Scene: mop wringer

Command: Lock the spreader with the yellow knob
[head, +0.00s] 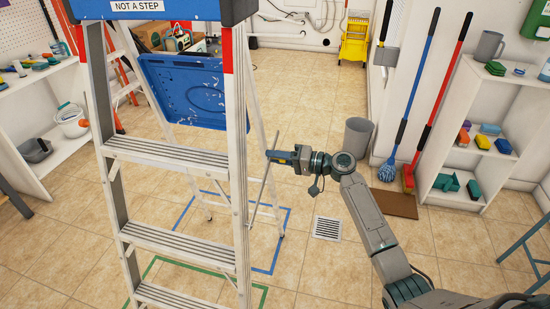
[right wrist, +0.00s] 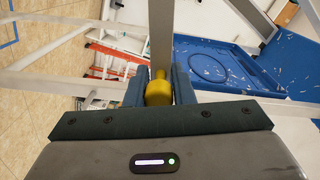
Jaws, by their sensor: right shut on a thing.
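A stepladder (head: 171,152) with a blue top stands open at the left in the head view. A thin metal spreader bar (head: 262,186) slopes at its right side; a flat metal bar (right wrist: 161,35) also shows in the right wrist view. The yellow knob (right wrist: 158,90) is at the near end of that bar, between the fingers of my right gripper (head: 271,156). The gripper is shut on the knob, with a finger on each side of it in the right wrist view (right wrist: 158,88). The knob is not clear in the head view. My left gripper is not in view.
A blue tray (head: 185,90) hangs within the ladder frame. A grey bin (head: 357,137), a blue mop (head: 409,100) and a red broom (head: 436,105) stand at the right, beside a white shelf (head: 470,160). A floor drain (head: 327,228) lies near clear tiles.

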